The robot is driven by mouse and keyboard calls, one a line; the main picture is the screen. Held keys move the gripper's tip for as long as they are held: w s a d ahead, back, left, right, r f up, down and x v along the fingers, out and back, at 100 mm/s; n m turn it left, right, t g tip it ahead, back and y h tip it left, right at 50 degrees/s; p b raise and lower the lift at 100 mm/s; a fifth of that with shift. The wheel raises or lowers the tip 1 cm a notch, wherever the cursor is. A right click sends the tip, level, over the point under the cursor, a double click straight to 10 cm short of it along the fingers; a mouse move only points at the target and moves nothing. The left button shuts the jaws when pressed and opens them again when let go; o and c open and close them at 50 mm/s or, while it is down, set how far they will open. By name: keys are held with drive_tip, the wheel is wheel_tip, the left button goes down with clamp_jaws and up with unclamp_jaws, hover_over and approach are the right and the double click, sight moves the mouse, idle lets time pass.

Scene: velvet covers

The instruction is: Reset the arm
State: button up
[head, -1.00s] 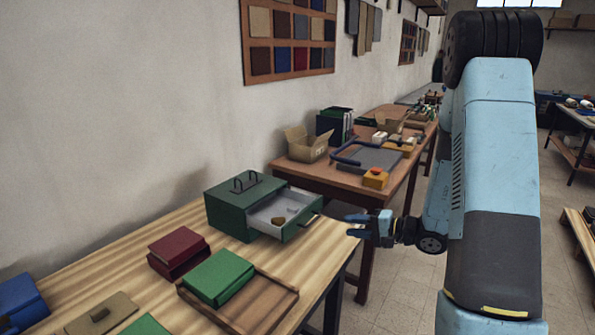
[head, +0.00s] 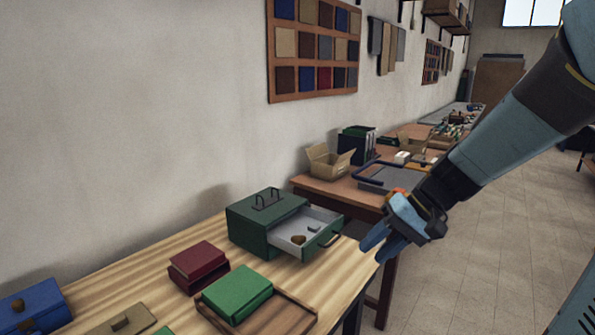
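My gripper (head: 376,246) is at the end of my light-blue arm, which comes in from the right of the head view. It hangs just off the right end of the striped wooden table (head: 120,280), to the right of the green box (head: 255,228). Its two blue fingers look apart, with nothing seen between them. The green box has its drawer (head: 318,240) pulled out, and a small brown piece (head: 299,239) and a small grey piece lie inside. The gripper is apart from the drawer.
A red box (head: 198,262) and a green book-like box (head: 236,294) on a wooden tray (head: 290,312) stand at the front. A blue box (head: 35,305) is at lower left. A second table behind holds an open carton (head: 328,162) and a framed tray. The floor at right is clear.

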drive_tip(key=s+d+r+t+h, duration=0.5)
drive_tip(key=s+d+r+h, duration=0.2)
drive_tip(key=s+r, duration=0.1)
drive_tip(key=shift+s+d+r+h, duration=0.2)
drive_tip(key=shift+s+r+h, duration=0.1)
drive_tip(key=shift+r, duration=0.2)
